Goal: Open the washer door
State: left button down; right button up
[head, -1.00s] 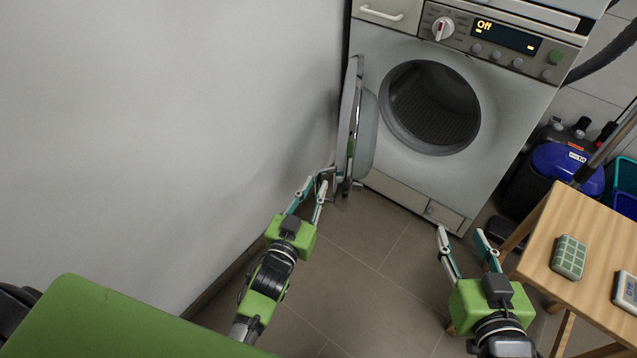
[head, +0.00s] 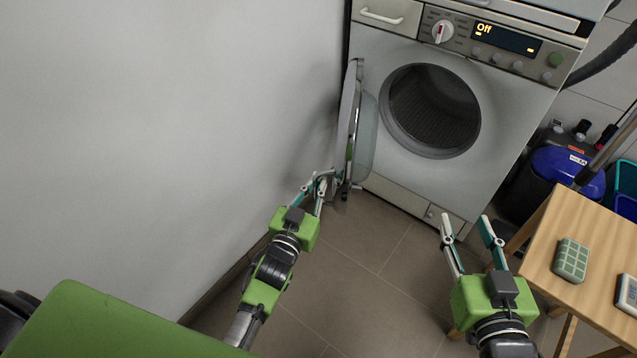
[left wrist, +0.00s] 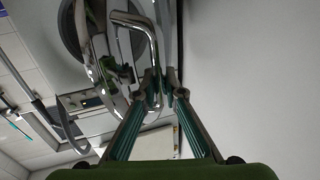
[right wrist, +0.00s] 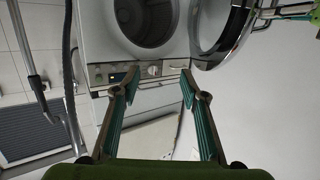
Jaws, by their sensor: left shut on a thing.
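The washer (head: 400,178) stands at the back with its round drum opening (head: 430,105) exposed. Its door (head: 352,120) is swung wide open to the left, seen nearly edge-on close to the wall. My left gripper (head: 325,182) is at the door's lower outer edge. In the left wrist view, its fingers (left wrist: 160,88) are shut on the chrome door handle (left wrist: 150,40). My right gripper (head: 463,224) is open and empty, low in front of the washer; its spread fingertips also show in the right wrist view (right wrist: 160,72).
A grey wall (head: 180,120) runs close along the left. A wooden stool (head: 550,235) with a green block (head: 571,260) stands at the right. A blue-lidded bin (head: 568,165) is behind it. The tiled floor (head: 365,280) between my arms is clear.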

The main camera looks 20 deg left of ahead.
pick_arm(q)
jog(key=w+a+m+h+p, duration=0.1)
jog(key=w+a+h, duration=0.1)
jog(key=a, duration=1.4)
jog(key=shift+w+a, duration=0.15)
jog(key=shift+w, duration=0.55)
pick_arm(e)
jog(key=s+d+f+g+h, duration=0.1)
jog(key=s+d+f+g, duration=0.1)
jog(key=f, duration=0.5)
jog(key=shift+s+f+g, duration=0.2)
jog(key=shift+s+g, duration=0.6)
jog(key=shift+g, duration=0.3)
pick_arm(q)
jog(key=c, duration=2.4)
grip_release()
jog(key=shift+s, duration=0.1)
jog(key=s+a, duration=0.2)
jog(key=s, duration=0.9)
jog(key=shift+s+a, duration=0.15)
jog(key=shift+s, duration=0.25)
